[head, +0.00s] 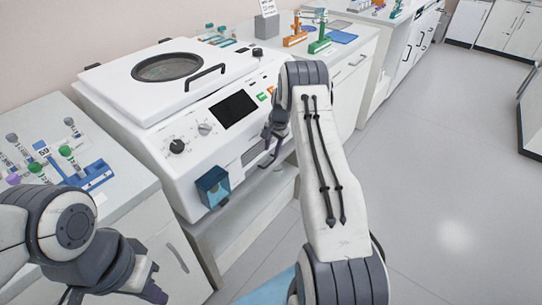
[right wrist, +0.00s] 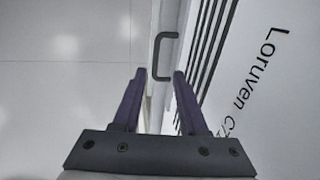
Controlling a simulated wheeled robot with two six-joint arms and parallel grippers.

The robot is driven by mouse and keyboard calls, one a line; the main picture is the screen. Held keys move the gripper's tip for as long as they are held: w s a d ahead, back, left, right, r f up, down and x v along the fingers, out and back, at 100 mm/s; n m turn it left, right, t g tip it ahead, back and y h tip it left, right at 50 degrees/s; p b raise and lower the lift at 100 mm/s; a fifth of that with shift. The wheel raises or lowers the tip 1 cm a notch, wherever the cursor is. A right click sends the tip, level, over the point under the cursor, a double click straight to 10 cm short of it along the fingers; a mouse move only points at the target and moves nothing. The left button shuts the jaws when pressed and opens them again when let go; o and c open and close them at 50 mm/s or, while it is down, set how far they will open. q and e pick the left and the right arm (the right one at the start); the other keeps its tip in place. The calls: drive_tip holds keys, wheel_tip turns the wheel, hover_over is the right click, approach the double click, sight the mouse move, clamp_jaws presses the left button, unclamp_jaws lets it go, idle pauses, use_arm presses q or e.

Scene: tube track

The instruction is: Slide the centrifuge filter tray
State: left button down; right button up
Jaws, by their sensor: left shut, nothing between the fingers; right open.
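The white centrifuge (head: 150,95) stands on a bench in the head view, its round-windowed lid down. My right gripper (head: 268,150) is at the right part of its front, close to the slotted vent, partly hidden by its own arm. In the right wrist view the right gripper (right wrist: 155,100) is open and empty. A dark U-shaped handle (right wrist: 155,57) on a pale strip shows beyond and between its fingertips, beside the dark vent slots (right wrist: 205,55). I cannot tell for sure that this strip is the filter tray. My left gripper (head: 150,287) is shut and empty at the lower left.
A translucent blue box (head: 213,187) sticks out from the centrifuge's lower left front. A blue rack (head: 90,173) and several tubes are on the left bench. Orange (head: 295,33) and green (head: 320,38) stands are on the far bench. The floor (head: 440,170) at right is clear.

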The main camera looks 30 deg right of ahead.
drive_tip(key=shift+s+d+r, duration=0.1)
drive_tip(key=shift+s+r, duration=0.1)
drive_tip(key=shift+r, duration=1)
drive_tip(key=shift+s+d+r, duration=0.1)
drive_tip(key=shift+s+r, duration=0.1)
drive_tip(key=shift+r, duration=0.95)
drive_tip(key=shift+a, duration=0.1)
drive_tip(key=s+a+r+n, duration=0.3)
drive_tip(key=s+a+r, duration=0.1)
drive_tip(key=a, duration=0.3)
drive_tip(key=s+a+r+n, duration=0.3)
drive_tip(key=a+r, duration=0.1)
drive_tip(key=a, duration=0.2)
drive_tip(key=s+a+r+n, duration=0.2)
drive_tip(key=s+a+n, duration=0.25)
drive_tip(key=s, duration=0.45)
drive_tip(key=s+a+r+n, duration=0.1)
drive_tip(key=s+a+n, duration=0.2)
drive_tip(key=s+a, duration=0.4)
drive_tip(key=s+a+r+n+g+p, duration=0.1)
drive_tip(key=s+a+r+n+p, duration=0.6)
drive_tip(key=s+a+r, duration=0.5)
drive_tip(key=s+r+p, duration=0.2)
drive_tip(key=s+r, duration=0.1)
drive_tip(key=shift+a+r+n+g, duration=0.2)
drive_tip(key=shift+n+g, duration=0.15)
drive_tip(key=shift+g, duration=0.05)
